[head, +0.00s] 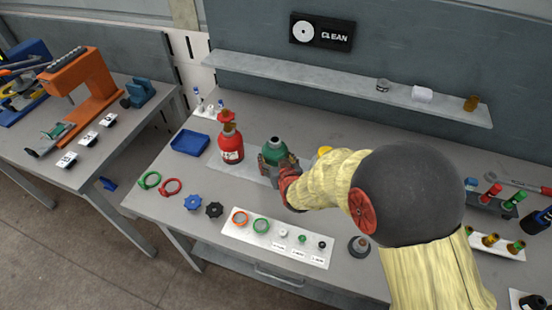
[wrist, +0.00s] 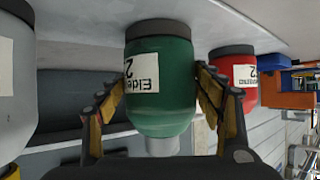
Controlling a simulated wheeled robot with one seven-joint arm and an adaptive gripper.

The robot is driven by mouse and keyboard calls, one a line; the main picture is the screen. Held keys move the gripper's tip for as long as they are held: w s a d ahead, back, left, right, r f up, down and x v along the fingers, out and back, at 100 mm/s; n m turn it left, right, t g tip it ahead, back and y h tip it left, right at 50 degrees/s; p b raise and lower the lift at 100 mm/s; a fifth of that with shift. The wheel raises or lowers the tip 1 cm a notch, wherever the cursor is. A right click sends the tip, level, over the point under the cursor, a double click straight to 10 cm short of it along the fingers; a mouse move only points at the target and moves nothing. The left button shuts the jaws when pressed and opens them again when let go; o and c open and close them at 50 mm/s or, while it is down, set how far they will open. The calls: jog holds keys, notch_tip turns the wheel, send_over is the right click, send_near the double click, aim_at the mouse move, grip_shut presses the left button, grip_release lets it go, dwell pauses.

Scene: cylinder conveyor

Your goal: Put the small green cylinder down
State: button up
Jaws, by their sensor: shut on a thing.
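The small green cylinder (head: 275,151) is at the middle of the bench, beside the red cylinder (head: 231,148). My gripper (wrist: 161,85) is shut on it, one finger on each side of its body. In the wrist view the green cylinder (wrist: 160,75) appears inverted, with a white label, a dark base and a pale neck. Its base is close to the pale mat (head: 224,168); I cannot tell whether it touches. My gripper and arm hide its lower right side in the head view.
A grey cylinder (wrist: 14,85) stands on the other side; a yellow top (head: 325,152) shows behind my arm. The red cylinder also shows in the wrist view (wrist: 248,83). A blue tray (head: 190,142), rings, knobs and a white parts board (head: 290,258) lie nearby.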

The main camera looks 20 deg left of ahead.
jog(key=o, duration=2.1)
jog(key=shift+s+d+r, duration=0.1)
jog(key=shift+s+r, duration=0.1)
jog(key=p+v, duration=0.2)
jog(key=v, duration=0.9)
jog(key=shift+s+d+r, duration=0.1)
jog(key=shift+s+d, duration=0.1)
jog(key=shift+s, duration=0.05)
